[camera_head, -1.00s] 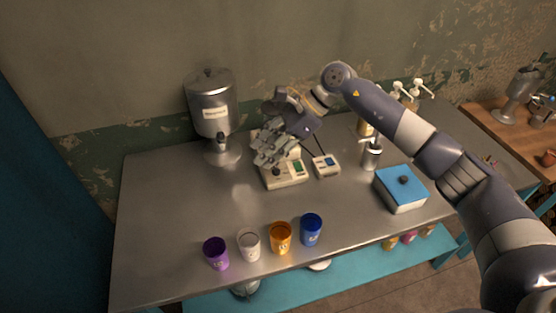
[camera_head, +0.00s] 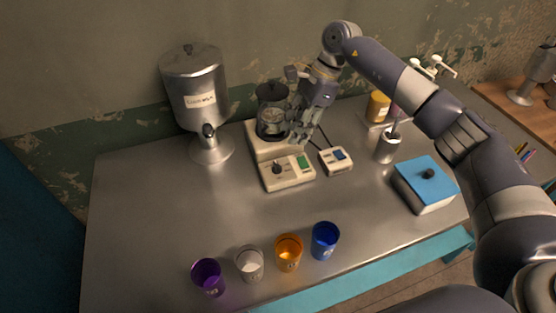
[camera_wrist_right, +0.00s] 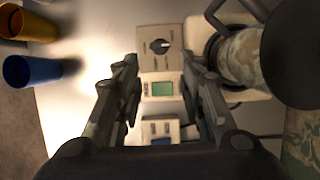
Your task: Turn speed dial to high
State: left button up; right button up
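The speed dial (camera_head: 277,169) is a dark round knob on the front panel of a cream stirrer machine (camera_head: 270,184), left of a green screen (camera_head: 302,161). In the right wrist view the dial (camera_wrist_right: 160,46) shows from above, beyond the fingertips. Its setting is too small to read. A glass jar (camera_head: 271,122) with a black lid stands on the back of the machine. My right gripper (camera_head: 303,138) hangs at the jar's right side, behind and right of the dial and apart from it. In the wrist view its two fingers (camera_wrist_right: 160,72) are spread with nothing between them. My left gripper is not in view.
A small cream box with a blue screen (camera_head: 337,159) sits right of the machine. A metal dispenser (camera_head: 197,100) stands left. Several cups, including a blue one (camera_head: 325,241), line the front edge. A blue-lidded box (camera_head: 425,185) is at right. The table between machine and cups is clear.

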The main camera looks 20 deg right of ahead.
jog(key=p, duration=0.3)
send_near(281, 167)
jog(key=x, duration=0.2)
jog(key=a+x, duration=0.1)
jog(key=x, duration=0.3)
jog(key=shift+a+r, duration=0.15)
jog(key=shift+r, duration=0.15)
jog(key=shift+s+a+f, duration=0.1)
jog(key=shift+a+f, duration=0.05)
jog(key=shift+f, duration=0.3)
jog(key=c, duration=0.8)
